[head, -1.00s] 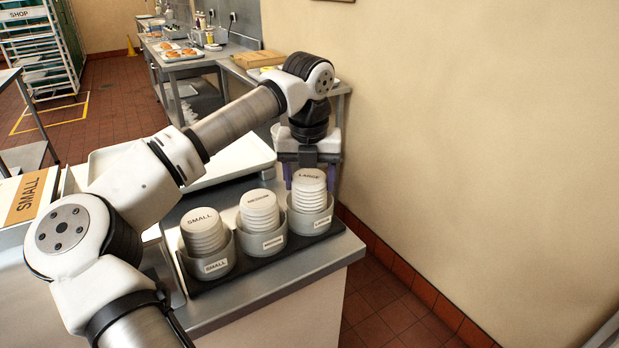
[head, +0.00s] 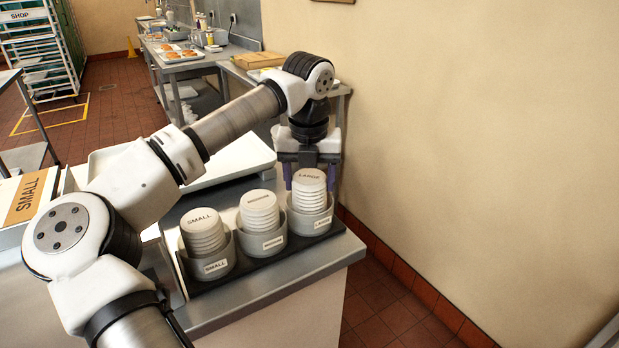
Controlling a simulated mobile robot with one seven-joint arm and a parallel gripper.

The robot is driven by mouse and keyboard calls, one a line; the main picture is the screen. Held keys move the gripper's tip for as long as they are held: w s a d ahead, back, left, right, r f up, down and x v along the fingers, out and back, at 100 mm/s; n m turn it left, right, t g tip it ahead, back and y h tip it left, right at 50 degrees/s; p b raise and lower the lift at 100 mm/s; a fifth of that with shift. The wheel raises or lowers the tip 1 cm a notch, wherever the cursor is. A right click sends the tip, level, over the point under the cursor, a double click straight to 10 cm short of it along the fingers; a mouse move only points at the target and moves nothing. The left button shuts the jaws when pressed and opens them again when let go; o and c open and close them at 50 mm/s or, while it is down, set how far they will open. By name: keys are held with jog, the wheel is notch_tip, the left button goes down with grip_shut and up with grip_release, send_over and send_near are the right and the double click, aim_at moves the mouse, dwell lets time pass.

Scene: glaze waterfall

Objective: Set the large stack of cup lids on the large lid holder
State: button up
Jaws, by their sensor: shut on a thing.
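The large stack of cup lids (head: 309,186) is white, with LARGE on its top lid. It stands in the large lid holder (head: 309,224), a grey round cup with a label, at the right end of the dark tray. My gripper (head: 311,182) points down at this stack from behind, with its fingers at the stack's sides. It is shut on the stack. The stack's lower part is hidden by the holder's wall, so I cannot tell whether it rests on the bottom.
The medium lid stack (head: 259,212) and small lid stack (head: 203,234) stand in their own holders to the left, close by. A white tray (head: 235,161) lies behind them. The counter's right edge and the wall are near the large holder.

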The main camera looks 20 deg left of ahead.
jog(key=shift+f+b, duration=0.45)
jog(key=shift+f, duration=0.15)
jog(key=o, duration=0.7)
jog(key=shift+r, duration=0.15)
jog(key=shift+s+d+r+p, duration=0.1)
jog(key=shift+s+r+p, duration=0.1)
jog(key=shift+r+p, duration=1.25)
jog(key=shift+s+r+p, duration=0.25)
jog(key=shift+r+p, duration=0.5)
jog(key=shift+r, duration=1.35)
jog(key=shift+s+d+r+p, duration=0.1)
jog(key=shift+s+r+p, duration=0.1)
jog(key=shift+r+p, duration=1.25)
jog(key=shift+r+b, duration=0.35)
jog(key=shift+b, duration=0.05)
jog(key=shift+f, duration=0.1)
